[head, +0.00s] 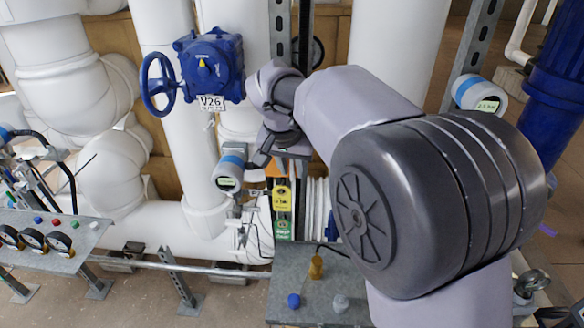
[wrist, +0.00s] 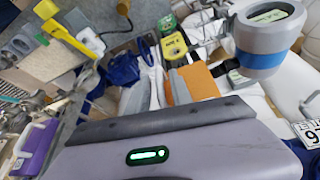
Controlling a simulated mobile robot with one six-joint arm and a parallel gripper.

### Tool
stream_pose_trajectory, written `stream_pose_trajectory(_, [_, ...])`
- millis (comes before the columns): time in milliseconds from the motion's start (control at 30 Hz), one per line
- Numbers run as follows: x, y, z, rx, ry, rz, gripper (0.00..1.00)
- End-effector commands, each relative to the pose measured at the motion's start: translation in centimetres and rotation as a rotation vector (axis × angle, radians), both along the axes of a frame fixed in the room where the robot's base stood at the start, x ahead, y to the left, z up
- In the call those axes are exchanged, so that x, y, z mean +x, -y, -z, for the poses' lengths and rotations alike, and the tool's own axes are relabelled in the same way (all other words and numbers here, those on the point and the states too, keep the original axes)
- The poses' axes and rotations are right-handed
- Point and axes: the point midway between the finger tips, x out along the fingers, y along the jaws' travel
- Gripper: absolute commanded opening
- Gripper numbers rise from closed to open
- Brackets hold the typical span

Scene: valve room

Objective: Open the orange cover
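The orange cover (wrist: 200,83) shows in the wrist view as a flat orange panel just beyond my gripper's body, beside a yellow tag. In the head view only a small strip of orange (head: 283,181) shows below my gripper, above the yellow tag; the rest is hidden. My gripper (head: 264,156) is close above this spot in the head view, and I cannot tell whether it touches the cover. In the wrist view its lilac body with a green light fills the bottom.
The yellow tag (head: 282,197) and a green tag (head: 284,227) hang below. A blue-banded gauge (head: 230,171) is close at left. The blue V26 valve (head: 210,68) stands above left. A grey panel (head: 318,290) with knobs lies below. White pipes surround the area.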

Motion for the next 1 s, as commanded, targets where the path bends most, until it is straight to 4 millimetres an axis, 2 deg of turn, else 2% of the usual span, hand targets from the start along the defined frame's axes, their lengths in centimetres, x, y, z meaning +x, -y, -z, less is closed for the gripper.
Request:
stream_pose_trajectory(33, [0.00,0.00,-0.01,0.000,0.000,0.000,0.14])
stream_pose_trajectory(100, [0.00,0.00,-0.01,0.000,0.000,0.000,0.00])
stream_pose_trajectory(1000, [0.00,0.00,-0.05,0.000,0.000,0.001,0.00])
